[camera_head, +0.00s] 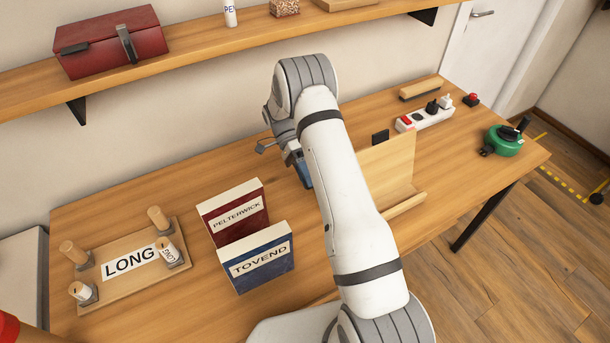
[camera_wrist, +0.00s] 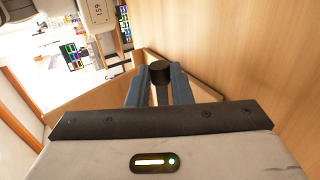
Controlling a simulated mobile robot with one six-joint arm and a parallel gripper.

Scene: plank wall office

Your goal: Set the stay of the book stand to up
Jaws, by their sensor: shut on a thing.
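The wooden book stand (camera_head: 388,165) stands on the table right of my arm, with its back panel raised at a slant and its ledge facing front right. My gripper (camera_head: 304,174) is mostly hidden behind my arm in the head view, to the left of the stand. In the wrist view, my gripper's blue fingers (camera_wrist: 160,88) are shut on a black knob (camera_wrist: 160,70). Wooden parts of the stand (camera_wrist: 197,83) show around the fingers. The stay's lean cannot be told, as my arm and fingers cover much of it.
Two books, red (camera_head: 235,211) and blue (camera_head: 256,262), stand left of my arm. A board with pegs labelled LONG (camera_head: 130,262) lies farther left. A shelf (camera_head: 220,42) overhangs the back.

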